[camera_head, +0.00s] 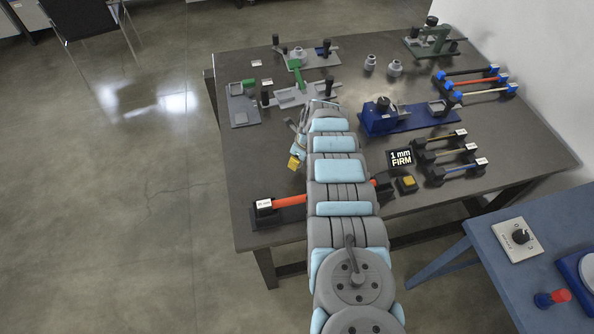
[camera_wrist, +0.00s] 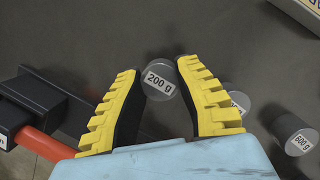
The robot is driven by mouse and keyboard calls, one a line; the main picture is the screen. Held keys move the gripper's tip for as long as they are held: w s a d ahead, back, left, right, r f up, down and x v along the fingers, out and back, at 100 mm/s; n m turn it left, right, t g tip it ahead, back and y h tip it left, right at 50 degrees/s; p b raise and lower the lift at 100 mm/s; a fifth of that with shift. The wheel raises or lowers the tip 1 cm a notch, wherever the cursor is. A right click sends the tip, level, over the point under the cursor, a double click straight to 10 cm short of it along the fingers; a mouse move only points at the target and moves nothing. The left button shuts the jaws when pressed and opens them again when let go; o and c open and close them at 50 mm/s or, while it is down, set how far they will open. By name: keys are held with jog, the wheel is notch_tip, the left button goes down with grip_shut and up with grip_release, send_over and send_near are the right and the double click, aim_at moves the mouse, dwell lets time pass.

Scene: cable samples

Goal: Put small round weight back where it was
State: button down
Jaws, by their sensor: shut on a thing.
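In the wrist view the small round weight (camera_wrist: 158,80), grey with a "200 g" label on top, sits between the yellow ribbed fingertips of my gripper (camera_wrist: 158,68). The gripper is shut on it. Whether the weight's underside touches the table cannot be told. Two more grey round weights are to the right: one (camera_wrist: 240,100) is partly hidden by the right finger, and a larger one (camera_wrist: 294,135) stands further right. In the head view only a yellow part of my gripper (camera_head: 294,162) shows beside my arm; the held weight is hidden there.
A red cable sample in black end blocks (camera_head: 290,201) lies at the table's front left, also at lower left in the wrist view (camera_wrist: 40,143). A blue fixture (camera_head: 400,122), a "1 mm FIRM" display (camera_head: 401,158) and black-ended samples (camera_head: 445,157) stand right. Grey fixtures (camera_head: 295,95) stand behind.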

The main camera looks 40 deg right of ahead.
aim_at(297, 170)
jog(key=shift+w+d+f+b, duration=0.15)
jog(key=shift+f+b, duration=0.15)
jog(key=shift+b, duration=0.15)
jog(key=b, duration=0.1)
jog(key=f+b, duration=0.1)
jog(key=b, duration=0.1)
jog(key=shift+w+d+f, duration=0.1)
jog(key=shift+w+f, duration=0.1)
jog(key=shift+w, duration=0.05)
jog(key=shift+f+b, duration=0.85)
jog(key=shift+f, duration=0.15)
jog(key=shift+f, duration=0.1)
jog(key=shift+f, duration=0.15)
jog(key=c, duration=0.9)
grip_release()
